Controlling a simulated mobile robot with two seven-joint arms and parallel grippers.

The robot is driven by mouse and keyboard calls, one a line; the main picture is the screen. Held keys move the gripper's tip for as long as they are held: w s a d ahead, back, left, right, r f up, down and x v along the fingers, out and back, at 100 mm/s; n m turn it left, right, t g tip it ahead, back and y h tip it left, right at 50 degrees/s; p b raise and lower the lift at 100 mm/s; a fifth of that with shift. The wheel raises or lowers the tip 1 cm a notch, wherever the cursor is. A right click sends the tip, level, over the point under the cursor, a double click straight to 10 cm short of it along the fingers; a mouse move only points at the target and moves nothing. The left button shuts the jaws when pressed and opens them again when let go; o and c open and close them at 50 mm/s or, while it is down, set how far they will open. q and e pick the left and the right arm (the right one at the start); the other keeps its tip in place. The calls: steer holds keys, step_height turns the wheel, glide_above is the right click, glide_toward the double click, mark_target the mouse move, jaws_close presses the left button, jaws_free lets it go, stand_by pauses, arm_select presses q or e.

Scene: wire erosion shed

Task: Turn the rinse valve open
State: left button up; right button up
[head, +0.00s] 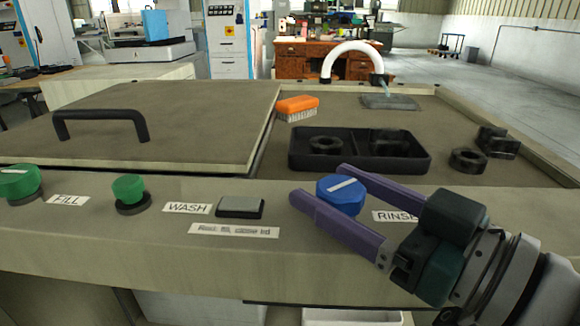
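The rinse valve is a blue round knob (340,198) with a white stripe on top, on the front ledge of the bench. The RINSE label (394,216) is just right of it, partly hidden by my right gripper. My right gripper (324,183) reaches in from the lower right. Its two purple fingers are apart, with the knob between them. One finger passes the knob's front left side, the other its back right side. Contact with the knob cannot be made out. My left gripper is not in view.
Green knobs stand by the FILL label (67,199) and WASH label (187,209). A grey rectangular button (240,206) sits left of the blue knob. Behind are a black tray (300,160), an orange brush (297,106), black parts (468,160) and a handled lid (200,110).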

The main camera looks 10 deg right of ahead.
steer(key=shift+o, duration=0.9)
steer(key=shift+s+d, duration=0.1)
steer(key=v, duration=0.9)
steer(key=shift+s, duration=0.35)
steer(key=shift+d, duration=0.15)
